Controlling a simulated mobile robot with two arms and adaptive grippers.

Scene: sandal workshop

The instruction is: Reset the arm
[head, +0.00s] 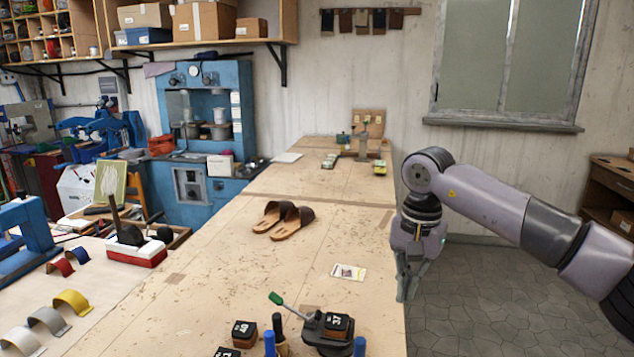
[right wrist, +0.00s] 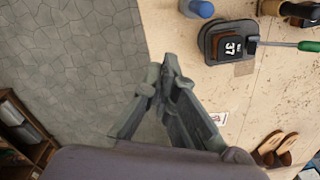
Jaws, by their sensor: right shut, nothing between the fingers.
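My right arm (head: 490,205) comes in from the right in the head view. Its gripper (head: 405,294) points down beside the right edge of the long wooden table (head: 225,225). In the right wrist view the gripper (right wrist: 172,68) has its fingertips together and holds nothing. It is over the table edge, with the floor to one side. My left gripper is not in view.
A pair of brown sandals (head: 285,220) and a small card (head: 348,272) lie on the table. A dark press block marked 37 (head: 330,330) with a green-handled tool (head: 277,299) stands at the front. Tiled floor (head: 480,300) is free right of the table.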

